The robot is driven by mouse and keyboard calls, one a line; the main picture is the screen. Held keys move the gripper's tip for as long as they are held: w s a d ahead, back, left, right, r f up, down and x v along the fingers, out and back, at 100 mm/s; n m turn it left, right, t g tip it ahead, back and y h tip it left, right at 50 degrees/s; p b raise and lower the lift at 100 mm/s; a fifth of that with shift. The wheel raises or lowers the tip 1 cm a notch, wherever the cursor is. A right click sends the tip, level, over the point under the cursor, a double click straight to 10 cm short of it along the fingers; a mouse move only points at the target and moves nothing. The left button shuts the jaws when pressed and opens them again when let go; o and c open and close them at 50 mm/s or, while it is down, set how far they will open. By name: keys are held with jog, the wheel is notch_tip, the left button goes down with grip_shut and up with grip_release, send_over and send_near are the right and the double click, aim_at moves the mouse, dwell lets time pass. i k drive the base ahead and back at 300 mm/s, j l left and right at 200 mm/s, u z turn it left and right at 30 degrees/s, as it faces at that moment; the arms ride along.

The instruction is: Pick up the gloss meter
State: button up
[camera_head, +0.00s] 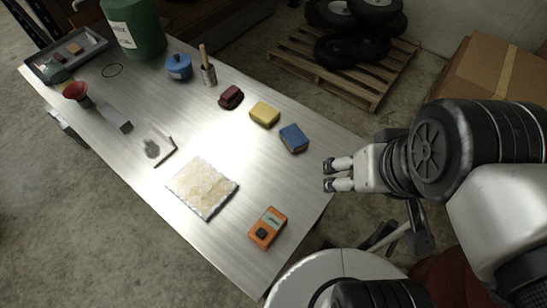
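An orange handheld device with a small pale display and a dark square, which looks like the gloss meter (267,227), lies on the metal table (225,250) near its front end. Nothing covers it. My gripper (328,174) is up and to the right of it in the picture, by the table's right edge. Its two fingers are apart with a gap between them, and nothing is held. The gripper does not touch the device.
A patterned tile (202,187) lies left of the device. A blue block (294,138), a yellow block (264,113) and a dark red item (231,97) lie along the right edge. A green container (134,28) stands far back. Table around the device is clear.

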aim_at(272, 221)
jog(key=u, duration=1.1)
jog(key=k+j+z, duration=0.55)
jog(key=k, duration=0.2)
